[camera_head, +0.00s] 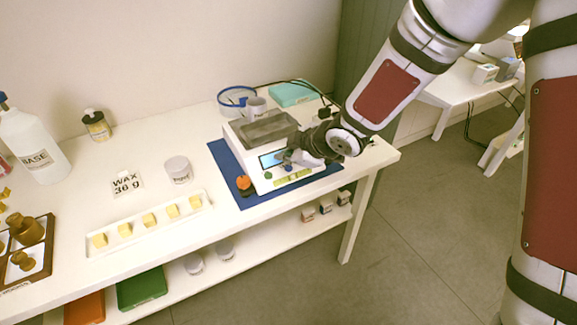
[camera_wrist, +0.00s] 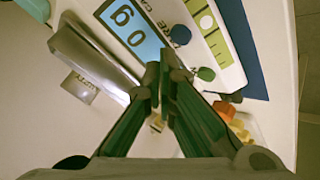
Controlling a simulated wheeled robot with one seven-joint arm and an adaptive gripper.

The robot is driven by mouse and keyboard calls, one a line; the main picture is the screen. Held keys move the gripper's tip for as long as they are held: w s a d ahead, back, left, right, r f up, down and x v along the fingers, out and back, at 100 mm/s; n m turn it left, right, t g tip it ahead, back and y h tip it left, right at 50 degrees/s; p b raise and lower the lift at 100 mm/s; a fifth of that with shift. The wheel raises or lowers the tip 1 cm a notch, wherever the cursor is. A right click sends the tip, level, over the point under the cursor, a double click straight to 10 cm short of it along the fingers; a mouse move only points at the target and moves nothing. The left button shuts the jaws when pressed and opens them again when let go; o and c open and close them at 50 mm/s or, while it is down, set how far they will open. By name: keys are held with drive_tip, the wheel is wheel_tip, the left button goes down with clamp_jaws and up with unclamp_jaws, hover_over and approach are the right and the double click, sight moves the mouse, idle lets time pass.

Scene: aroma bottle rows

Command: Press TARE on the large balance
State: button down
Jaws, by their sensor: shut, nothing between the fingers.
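The large balance (camera_head: 248,160) is white with a grey weighing pan (camera_head: 268,128), and stands on a blue mat (camera_head: 226,163). Its lit blue display (camera_head: 270,160) faces the front; digits show on the display (camera_wrist: 130,27) in the wrist view. Beside it are a blue button (camera_wrist: 180,34) and a green button (camera_wrist: 206,74), with partly readable lettering near the blue one. My gripper (camera_head: 292,157) is over the balance's front panel. In the wrist view my gripper (camera_wrist: 163,88) is shut and empty, its tips near the display edge and the buttons. Contact cannot be told.
An orange-capped jar (camera_head: 244,184) stands at the mat's left front. A mug (camera_head: 256,106) and teal box (camera_head: 290,94) are behind the balance.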

sight(288, 168)
drive_tip(key=shift+r+p, duration=2.55)
drive_tip(key=shift+p, duration=0.05)
drive_tip(key=shift+f, duration=0.1)
drive_tip(key=s+d+r+m+t+h+p, duration=0.1)
drive_tip(key=s+d+r+m+h+p, duration=0.25)
drive_tip(key=d+r, duration=0.6)
drive_tip(key=s+d+r+m+h+p, duration=0.1)
drive_tip(key=s+d+r+m+h, duration=0.3)
drive_tip(key=s+d+r, duration=0.45)
drive_tip(key=s+d+r+m+g+p, duration=0.1)
drive_tip(key=s+d+r+m, duration=0.1)
drive_tip(key=s, duration=0.6)
drive_tip(key=s+d+r+m+g+p, duration=0.1)
drive_tip(key=s+d+r+m, duration=0.1)
drive_tip(key=s+m, duration=0.3)
drive_tip(key=s+d+r+m+g+p, duration=0.1)
drive_tip(key=s+d+r+m, duration=0.2)
drive_tip(key=s, duration=0.9)
drive_tip(key=shift+r+m+y+p, duration=0.35)
drive_tip(key=shift+r+y, duration=0.1)
drive_tip(key=shift+r, duration=0.3)
